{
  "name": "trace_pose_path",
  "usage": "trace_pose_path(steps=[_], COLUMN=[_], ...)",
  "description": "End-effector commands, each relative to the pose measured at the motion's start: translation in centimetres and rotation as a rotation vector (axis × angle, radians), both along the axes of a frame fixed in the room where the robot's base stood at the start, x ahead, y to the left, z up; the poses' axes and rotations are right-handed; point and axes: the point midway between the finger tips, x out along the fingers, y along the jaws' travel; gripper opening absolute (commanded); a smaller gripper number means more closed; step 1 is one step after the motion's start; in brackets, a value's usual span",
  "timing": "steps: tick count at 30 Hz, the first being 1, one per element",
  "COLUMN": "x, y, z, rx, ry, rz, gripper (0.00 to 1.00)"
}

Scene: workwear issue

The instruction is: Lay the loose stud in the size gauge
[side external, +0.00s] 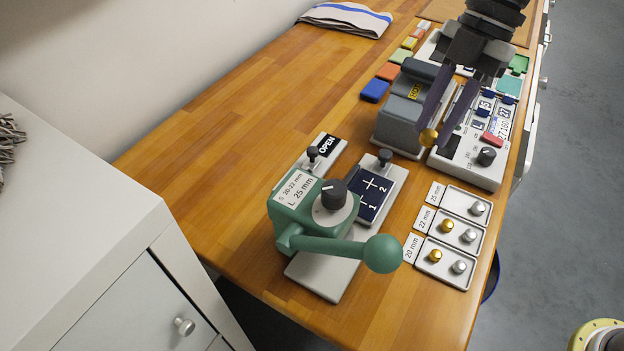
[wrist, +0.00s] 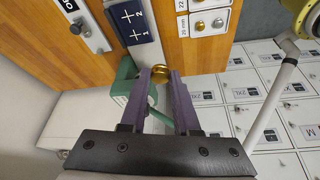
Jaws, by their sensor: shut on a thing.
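The loose stud (side external: 428,137) is gold and round-headed. My gripper (side external: 436,140) is shut on it, with the stud between the tips of the two dark purple fingers; the wrist view shows the stud (wrist: 160,73) there too. In the side view the stud overlaps the front right edge of a grey block with a small yellow display (side external: 402,112). This block may be the size gauge, but I cannot read its label. I cannot tell how high the stud is above what lies beneath.
A white control box (side external: 462,165) with a black knob stands right of the grey block. Trays marked 20, 22 and 25 mm (side external: 447,262) hold gold and silver studs. A green press (side external: 305,222) with a ball-ended lever stands in front. The left tabletop (side external: 250,110) is clear.

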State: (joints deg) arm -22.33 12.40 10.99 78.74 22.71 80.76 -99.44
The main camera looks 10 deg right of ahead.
Motion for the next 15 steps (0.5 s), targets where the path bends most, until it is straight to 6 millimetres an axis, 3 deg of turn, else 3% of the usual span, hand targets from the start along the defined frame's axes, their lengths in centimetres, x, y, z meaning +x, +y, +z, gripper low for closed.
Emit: trace_pose_path(steps=[1, 6, 15], x=[0.6, 1.6, 2.0], y=[1.6, 5.5, 8.4], z=[-0.5, -2.3, -5.0], rx=[-0.002, -0.001, 0.0], ry=[0.003, 0.003, -0.001], rz=[0.044, 0.131, 0.174], gripper=[0.0, 0.0, 0.0])
